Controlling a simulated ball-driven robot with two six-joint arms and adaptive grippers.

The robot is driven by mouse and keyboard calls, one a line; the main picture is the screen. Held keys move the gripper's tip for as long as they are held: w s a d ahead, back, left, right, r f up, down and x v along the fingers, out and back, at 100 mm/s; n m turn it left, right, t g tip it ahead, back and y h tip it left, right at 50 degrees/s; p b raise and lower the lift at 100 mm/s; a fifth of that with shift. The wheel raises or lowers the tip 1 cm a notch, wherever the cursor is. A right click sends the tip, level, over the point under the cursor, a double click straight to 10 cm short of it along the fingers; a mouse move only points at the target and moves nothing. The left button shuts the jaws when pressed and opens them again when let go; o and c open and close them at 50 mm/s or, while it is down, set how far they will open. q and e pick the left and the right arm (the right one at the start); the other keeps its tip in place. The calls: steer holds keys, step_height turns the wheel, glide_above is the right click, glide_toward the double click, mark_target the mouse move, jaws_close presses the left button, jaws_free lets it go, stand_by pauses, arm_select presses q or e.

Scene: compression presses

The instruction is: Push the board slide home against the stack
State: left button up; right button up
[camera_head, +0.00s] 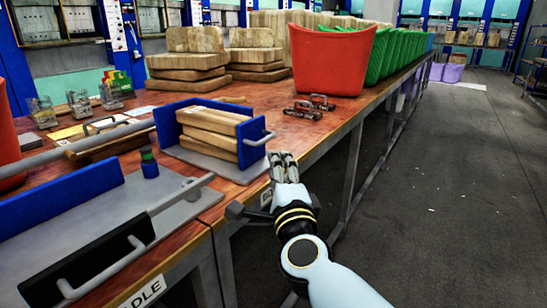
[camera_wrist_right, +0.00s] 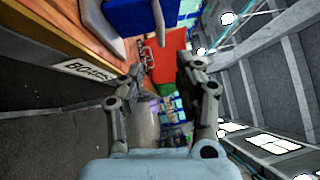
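The board slide is a blue upright plate (camera_head: 257,125) with a grey bar handle (camera_head: 262,139) on its outer face, near the table's front edge. Behind it a stack of wooden boards (camera_head: 212,120) lies on a grey base, with another blue plate (camera_head: 168,128) at its left end. Any small gap between slide and stack is hard to judge. My right gripper (camera_head: 285,163) is just right of and below the handle, apart from it. In the right wrist view its fingers (camera_wrist_right: 160,72) are spread with nothing held; the handle (camera_wrist_right: 160,22) shows above them. My left gripper is out of view.
A second fixture with a blue plate (camera_head: 65,198) and black handled plate (camera_head: 100,262) stands front left. A green-capped bottle (camera_head: 149,164) sits between. A red bin (camera_head: 333,60) and small metal clamps (camera_head: 310,106) are behind.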

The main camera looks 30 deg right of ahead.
mark_target(259, 144)
steer(key=shift+s, duration=0.2)
steer(key=shift+c, duration=0.2)
steer(key=shift+s+d+r+b, duration=0.5)
steer(key=shift+s+d+b, duration=0.2)
steer(key=shift+s+b, duration=0.2)
steer(key=c, duration=0.5)
steer(key=s+b, duration=0.1)
steer(key=s+d+f, duration=0.1)
steer(key=s+f+b, duration=0.1)
steer(key=shift+s+d+f+b, duration=0.15)
steer(key=shift+s+d+b, duration=0.1)
steer(key=shift+b, duration=0.1)
jaws_close()
steer(key=w+a+x, duration=0.1)
steer(key=a+x, duration=0.1)
steer(key=x, duration=1)
steer(key=shift+w, duration=0.2)
